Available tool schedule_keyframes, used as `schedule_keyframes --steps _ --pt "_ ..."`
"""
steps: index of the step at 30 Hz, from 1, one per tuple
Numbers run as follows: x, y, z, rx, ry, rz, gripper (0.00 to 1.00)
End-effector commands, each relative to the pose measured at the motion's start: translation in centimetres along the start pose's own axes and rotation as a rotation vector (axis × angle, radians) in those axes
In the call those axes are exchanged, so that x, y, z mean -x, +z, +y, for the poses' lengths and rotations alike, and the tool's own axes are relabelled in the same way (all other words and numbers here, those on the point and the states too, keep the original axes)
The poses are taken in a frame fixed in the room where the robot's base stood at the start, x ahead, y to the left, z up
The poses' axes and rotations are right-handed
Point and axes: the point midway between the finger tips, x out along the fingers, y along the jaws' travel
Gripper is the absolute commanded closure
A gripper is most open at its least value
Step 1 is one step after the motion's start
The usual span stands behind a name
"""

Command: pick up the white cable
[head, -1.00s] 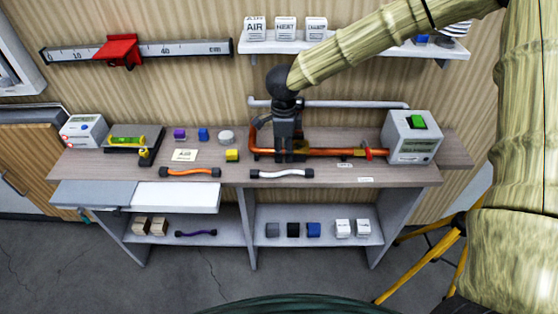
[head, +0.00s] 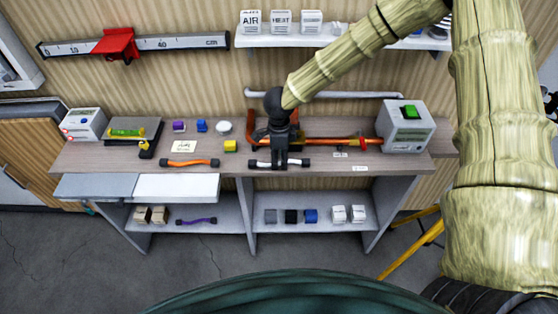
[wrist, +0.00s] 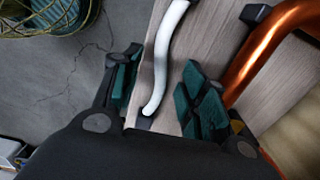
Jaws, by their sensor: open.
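The white cable (head: 263,163) lies on the workbench top near its front edge, with dark ends. In the wrist view the white cable (wrist: 163,60) runs between the two green-padded fingers of my gripper (wrist: 162,95), which are apart. My gripper (head: 281,162) is open and directly over the middle of the cable in the head view, hiding that part. I cannot tell how much height is left between fingers and bench.
A copper pipe (wrist: 262,52) runs close beside my right finger. An orange cable (head: 190,162) lies to the left on the workbench (head: 340,176). A grey box with a green button (head: 407,130) stands at the right. Cubes sit on the shelf below.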

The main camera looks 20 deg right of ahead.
Motion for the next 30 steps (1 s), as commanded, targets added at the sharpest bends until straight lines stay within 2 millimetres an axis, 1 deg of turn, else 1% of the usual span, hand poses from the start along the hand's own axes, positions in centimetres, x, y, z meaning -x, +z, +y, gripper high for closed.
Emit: schedule_keyframes --steps 3,6,13,14,18,21,30 --pt "-1.0 0.0 0.0 0.001 0.001 0.001 0.57" --pt "-1.4 0.0 0.0 0.0 0.0 0.0 0.57" --pt "-1.6 0.0 0.0 0.0 0.0 0.0 0.57" --pt "-1.6 0.0 0.0 0.0 0.0 0.0 0.59" --pt "-1.6 0.0 0.0 0.0 0.0 0.0 0.84" --pt "-1.5 0.0 0.0 0.0 0.0 0.0 1.0" --pt "-1.5 0.0 0.0 0.0 0.0 0.0 1.0"
